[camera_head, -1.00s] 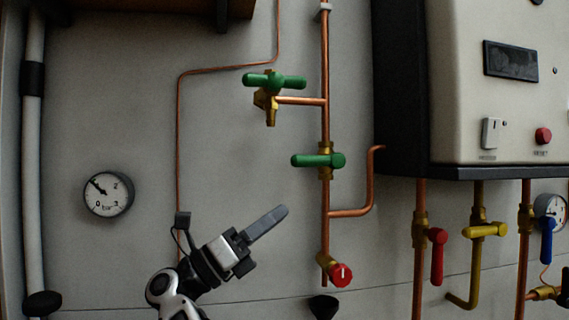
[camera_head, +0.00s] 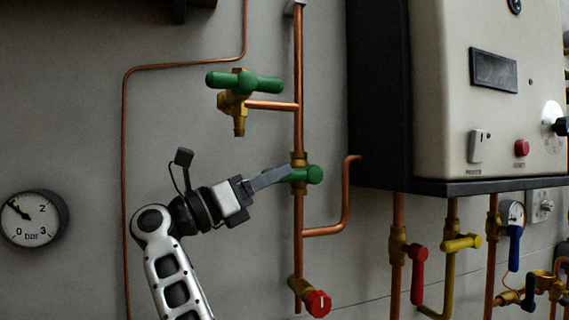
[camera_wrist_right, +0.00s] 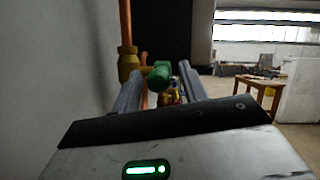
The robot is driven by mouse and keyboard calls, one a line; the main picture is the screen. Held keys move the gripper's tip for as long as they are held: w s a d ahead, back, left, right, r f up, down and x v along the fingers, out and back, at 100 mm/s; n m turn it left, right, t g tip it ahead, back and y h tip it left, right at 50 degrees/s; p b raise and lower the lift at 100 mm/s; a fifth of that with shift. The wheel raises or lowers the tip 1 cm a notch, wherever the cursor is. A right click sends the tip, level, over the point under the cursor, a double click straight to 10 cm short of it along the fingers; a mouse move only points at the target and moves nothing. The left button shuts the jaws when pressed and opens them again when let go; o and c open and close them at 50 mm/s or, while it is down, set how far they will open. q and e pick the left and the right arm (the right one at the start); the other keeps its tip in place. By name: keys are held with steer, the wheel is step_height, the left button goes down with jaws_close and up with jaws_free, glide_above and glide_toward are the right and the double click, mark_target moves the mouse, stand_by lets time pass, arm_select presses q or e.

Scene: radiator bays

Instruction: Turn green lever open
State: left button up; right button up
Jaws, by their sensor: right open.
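The lower green lever (camera_head: 315,174) sits on a brass valve on the vertical copper pipe and lies horizontally, across the pipe. An upper green handle (camera_head: 244,82) is on a brass tap to the upper left. My right gripper (camera_head: 284,174) comes from the lower left, its fingers at the lower lever's left part and covering it in the head view. In the right wrist view the fingers are open, with the green lever (camera_wrist_right: 158,74) showing between and just beyond them. I cannot tell whether they touch it. My left gripper is not in view.
A red knob (camera_head: 318,303) sits low on the same pipe. A boiler (camera_head: 430,100) stands at the right, with red (camera_head: 418,270) and yellow (camera_head: 461,243) levers beneath it. A pressure gauge (camera_head: 32,219) is at the left.

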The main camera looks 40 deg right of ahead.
steer(key=shift+x, duration=1.5)
steer(key=shift+d, duration=0.1)
jaws_close()
steer(key=shift+f, duration=0.15)
